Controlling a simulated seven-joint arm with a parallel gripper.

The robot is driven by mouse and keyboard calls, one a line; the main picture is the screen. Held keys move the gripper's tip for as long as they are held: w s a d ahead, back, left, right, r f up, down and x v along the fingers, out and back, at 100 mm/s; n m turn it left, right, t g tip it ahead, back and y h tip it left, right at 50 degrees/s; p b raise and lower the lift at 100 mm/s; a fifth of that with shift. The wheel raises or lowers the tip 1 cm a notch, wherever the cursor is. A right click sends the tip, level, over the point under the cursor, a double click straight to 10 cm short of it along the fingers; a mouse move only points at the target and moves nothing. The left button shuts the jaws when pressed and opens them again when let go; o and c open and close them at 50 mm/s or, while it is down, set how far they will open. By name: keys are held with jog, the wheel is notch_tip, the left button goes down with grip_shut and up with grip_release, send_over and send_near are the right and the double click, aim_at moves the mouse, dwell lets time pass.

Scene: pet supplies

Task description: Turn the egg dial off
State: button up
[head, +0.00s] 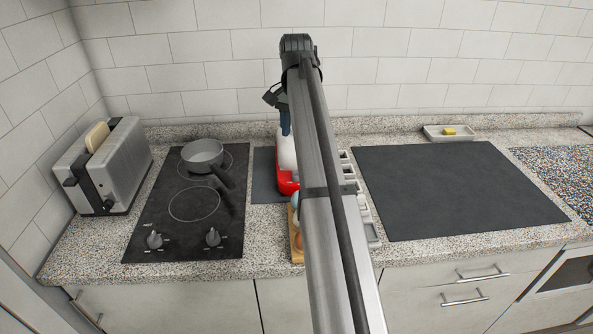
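A red and white appliance (287,172) stands behind my arm in the middle of the counter, on a dark mat. Its right part is hidden by my arm. No dial can be made out on its visible side. The black cooktop (160,215) at left has a left dial (154,239) and a right dial (213,237) on its front edge. I cannot tell which dial is the egg dial. My gripper (285,122) is mostly hidden behind my arm, apparently just above the appliance; its fingers cannot be made out.
A dark pan (203,153) sits on the cooktop's back burner. A toaster (105,165) with bread stands at far left. A wooden tray (297,246) is partly hidden by my arm. A large dark mat (455,190) lies empty at right. A soap dish (436,136) is behind it.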

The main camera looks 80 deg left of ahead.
aim_at(296, 171)
notch_tip(296, 171, down, 14)
jog(key=shift+r, duration=0.2)
dwell(0.4)
grip_shut()
dwell(0.4)
